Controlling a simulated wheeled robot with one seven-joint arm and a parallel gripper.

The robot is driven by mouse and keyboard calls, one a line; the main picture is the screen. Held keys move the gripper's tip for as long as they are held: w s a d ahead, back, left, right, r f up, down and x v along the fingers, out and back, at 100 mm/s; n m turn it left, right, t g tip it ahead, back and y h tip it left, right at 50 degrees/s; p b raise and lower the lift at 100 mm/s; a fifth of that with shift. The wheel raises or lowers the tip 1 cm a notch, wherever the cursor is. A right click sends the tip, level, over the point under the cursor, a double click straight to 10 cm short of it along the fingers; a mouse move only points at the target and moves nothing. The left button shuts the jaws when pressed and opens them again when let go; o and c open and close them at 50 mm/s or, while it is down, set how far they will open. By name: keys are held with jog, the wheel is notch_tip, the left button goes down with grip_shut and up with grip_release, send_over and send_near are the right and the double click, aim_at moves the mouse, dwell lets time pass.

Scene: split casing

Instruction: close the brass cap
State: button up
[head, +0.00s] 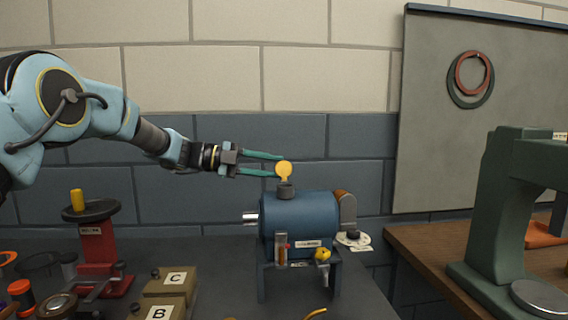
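The brass cap (284,168) is a round yellow disc standing upright over the dark filler neck (286,191) on top of the blue casing (310,215). It looks raised off the neck's mouth. My gripper (278,165) comes in level from the left with two teal fingers spread apart. The fingertips end at the cap's left edge, one near its top and one near its lower part. I cannot tell whether they touch it. The casing rests on a dark stand on the bench.
A red stand with a dark round top (92,210) and boxes marked C (176,279) and B (158,313) are at left. A brown wooden table (425,250) with a green press (495,200) is at right.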

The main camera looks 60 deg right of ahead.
aim_at(283, 167)
jog(key=shift+p+x, duration=0.35)
jog(key=shift+x, duration=1.2)
grip_shut()
